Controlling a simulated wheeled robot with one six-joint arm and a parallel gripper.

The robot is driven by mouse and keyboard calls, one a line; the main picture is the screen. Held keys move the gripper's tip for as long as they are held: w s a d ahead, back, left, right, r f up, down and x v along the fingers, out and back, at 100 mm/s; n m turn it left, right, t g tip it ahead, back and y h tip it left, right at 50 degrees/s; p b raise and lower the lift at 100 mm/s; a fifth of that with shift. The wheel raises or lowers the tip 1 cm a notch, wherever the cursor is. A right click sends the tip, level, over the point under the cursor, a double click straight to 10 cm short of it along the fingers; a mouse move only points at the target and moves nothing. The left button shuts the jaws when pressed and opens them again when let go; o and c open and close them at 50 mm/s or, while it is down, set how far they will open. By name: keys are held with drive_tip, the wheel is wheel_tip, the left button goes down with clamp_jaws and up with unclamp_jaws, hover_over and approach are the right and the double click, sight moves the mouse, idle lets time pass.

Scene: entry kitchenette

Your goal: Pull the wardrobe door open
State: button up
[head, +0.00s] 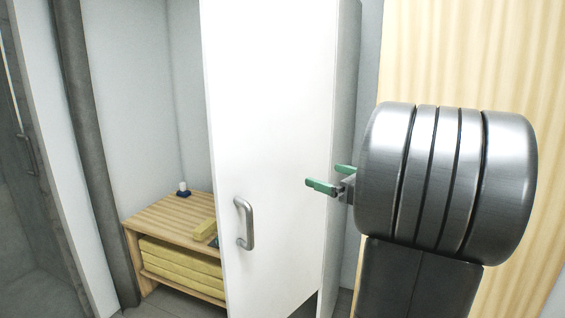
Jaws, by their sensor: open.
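The tall white wardrobe door (275,120) stands in the middle of the head view. Its grey vertical bar handle (244,222) is on the lower left part of the door face. I cannot tell for sure whether the door is fully shut or slightly ajar. My gripper (334,179), with green fingertips, is open and empty. It shows to the right of the handle and a little higher in the picture, over the door's right edge, with its fingers pointing left. It is apart from the handle, and nothing is between the fingers.
A low wooden bench (160,221) stands left of the door, with yellow folded cloths (180,262) on its shelf. A pale wood panel (420,60) is behind my arm at right.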

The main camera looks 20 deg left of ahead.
idle(0.3)
drive_tip(key=p+v, duration=0.2)
drive_tip(key=v, duration=0.8)
drive_tip(key=shift+p, duration=0.35)
drive_tip(key=b+x, duration=0.3)
drive_tip(key=x, duration=0.7)
drive_tip(key=p+v, duration=0.1)
drive_tip(key=v, duration=0.3)
drive_tip(key=shift+s+d, duration=0.15)
drive_tip(key=shift+d, duration=0.15)
drive_tip(key=shift+a, duration=0.1)
